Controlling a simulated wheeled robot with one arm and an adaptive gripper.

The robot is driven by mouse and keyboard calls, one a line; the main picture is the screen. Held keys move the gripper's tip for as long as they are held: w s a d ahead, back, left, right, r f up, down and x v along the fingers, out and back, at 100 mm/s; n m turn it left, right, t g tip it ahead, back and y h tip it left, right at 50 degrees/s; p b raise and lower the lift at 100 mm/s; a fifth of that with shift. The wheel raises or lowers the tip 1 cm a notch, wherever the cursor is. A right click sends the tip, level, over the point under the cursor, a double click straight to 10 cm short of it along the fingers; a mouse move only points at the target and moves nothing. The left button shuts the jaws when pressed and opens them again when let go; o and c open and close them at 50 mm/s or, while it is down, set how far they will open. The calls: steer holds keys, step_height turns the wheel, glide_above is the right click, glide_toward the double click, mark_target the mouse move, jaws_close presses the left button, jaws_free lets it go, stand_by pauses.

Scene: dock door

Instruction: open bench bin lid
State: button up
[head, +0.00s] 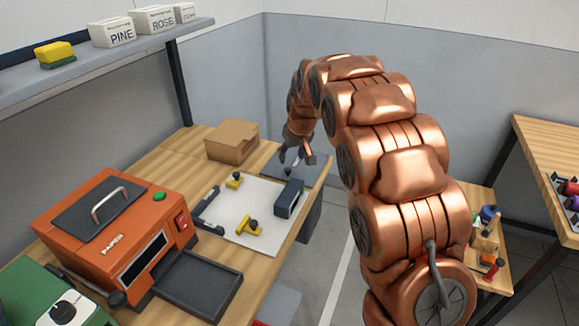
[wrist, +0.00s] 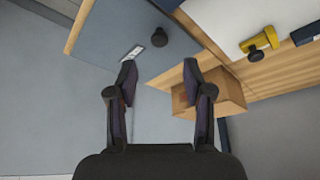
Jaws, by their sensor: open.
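The bench bin lid (head: 312,172) is a flat blue-grey panel at the far end of the wooden bench. It looks level with the bench top. A small dark round knob (head: 288,171) stands on it, and a pale label lies beside the knob (wrist: 159,37) in the wrist view. My gripper (head: 297,158) is open and empty above the lid. In the wrist view the gripper's fingertips (wrist: 159,68) are spread apart, with the knob beyond them and not between them. My arm hides part of the bench end in the head view.
A cardboard box (head: 232,141) stands close beside the lid. A white board (head: 232,205) with yellow clamps and a dark block (head: 289,198) lies nearer. An orange machine (head: 122,235) fills the left, under a shelf (head: 120,58). Another wooden bench (head: 540,140) stands right.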

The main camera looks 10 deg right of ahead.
mark_target(287, 169)
steer(key=shift+p+x, duration=1.2)
steer(key=shift+x, duration=2.55)
steer(key=shift+c, duration=0.4)
jaws_close()
steer(key=shift+d, duration=0.15)
steer(key=shift+a+r, duration=0.1)
steer(key=shift+a, duration=0.1)
